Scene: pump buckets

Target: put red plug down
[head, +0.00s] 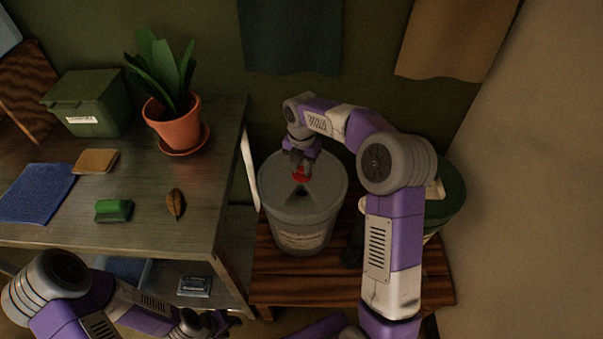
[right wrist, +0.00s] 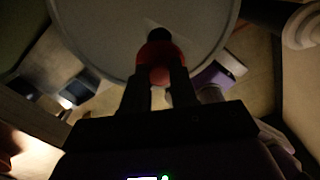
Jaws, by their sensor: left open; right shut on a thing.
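The red plug (head: 301,175) is held by my right gripper (head: 300,165) just over the lid of a grey bucket. In the right wrist view the red plug (right wrist: 160,62) sits between the two dark fingers of my right gripper (right wrist: 160,80), which are shut on it. The grey bucket (head: 302,215) stands upright, with a dark spot on its lid beside the plug. I cannot tell whether the plug touches the lid. The bucket's pale lid also fills the top of the right wrist view (right wrist: 100,35). My left gripper (head: 222,323) is open and empty, low at the bottom, away from the bucket.
The bucket stands on a brown wooden platform (head: 280,285). A green bucket (head: 452,195) is partly hidden behind my right arm. The table (head: 130,225) at left holds a potted plant (head: 172,120), green box (head: 88,103), blue cloth (head: 38,193) and green block (head: 114,211).

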